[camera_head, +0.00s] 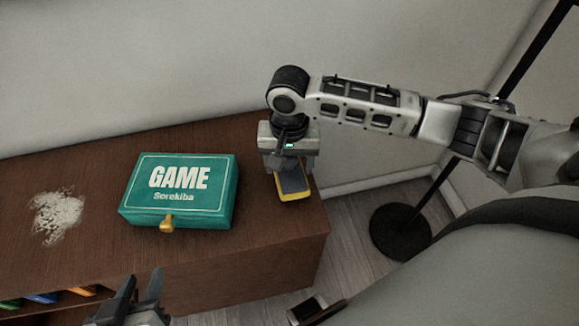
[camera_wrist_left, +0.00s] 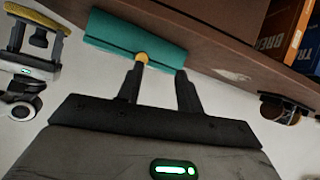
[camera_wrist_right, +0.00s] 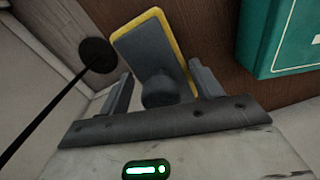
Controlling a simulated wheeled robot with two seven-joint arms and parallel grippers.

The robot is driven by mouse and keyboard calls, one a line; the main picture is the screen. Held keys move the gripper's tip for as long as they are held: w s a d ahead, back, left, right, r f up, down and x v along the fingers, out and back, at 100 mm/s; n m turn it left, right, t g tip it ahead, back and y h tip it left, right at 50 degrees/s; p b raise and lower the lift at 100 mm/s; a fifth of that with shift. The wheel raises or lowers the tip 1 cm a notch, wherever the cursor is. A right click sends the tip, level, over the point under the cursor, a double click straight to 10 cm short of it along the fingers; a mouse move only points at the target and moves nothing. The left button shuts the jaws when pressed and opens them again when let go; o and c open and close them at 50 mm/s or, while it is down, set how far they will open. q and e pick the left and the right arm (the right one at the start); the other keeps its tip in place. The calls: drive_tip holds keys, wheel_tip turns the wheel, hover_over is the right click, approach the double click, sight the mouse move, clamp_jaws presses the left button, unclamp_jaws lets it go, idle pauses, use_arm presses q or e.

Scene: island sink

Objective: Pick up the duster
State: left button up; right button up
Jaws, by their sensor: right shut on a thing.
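The duster (camera_head: 293,185) is a dark grey block with a yellow edge and a rounded knob, at the right end of the brown cabinet top. My right gripper (camera_head: 290,170) is shut on it from above. In the right wrist view the duster (camera_wrist_right: 150,45) sits between the fingers (camera_wrist_right: 163,88), with its knob near the palm. I cannot tell whether its underside touches the wood. My left gripper (camera_head: 140,285) is in front of the cabinet, empty, its fingers (camera_wrist_left: 160,82) apart.
A teal game box (camera_head: 180,195) with a yellow clasp lies left of the duster. White powder (camera_head: 57,217) is spread on the cabinet top (camera_head: 110,150) farther left. Coloured books (camera_head: 40,298) show in the shelf below. A black stand base (camera_head: 400,232) is on the floor at right.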

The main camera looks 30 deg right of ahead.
drive_tip(key=s+a+r, duration=0.1)
drive_tip(key=r, duration=0.1)
drive_tip(key=s+a+r+p, duration=0.1)
drive_tip(key=r, duration=0.1)
drive_tip(key=s+a+r+p, duration=0.1)
drive_tip(key=a+r, duration=0.1)
drive_tip(key=shift+s+a+r, duration=0.1)
drive_tip(key=shift+s+r, duration=0.15)
drive_tip(key=s+a+r+p, duration=0.1)
drive_tip(key=s+a+r, duration=0.2)
drive_tip(key=s+a, duration=0.2)
drive_tip(key=shift+s+a, duration=0.35)
drive_tip(key=shift+a, duration=0.25)
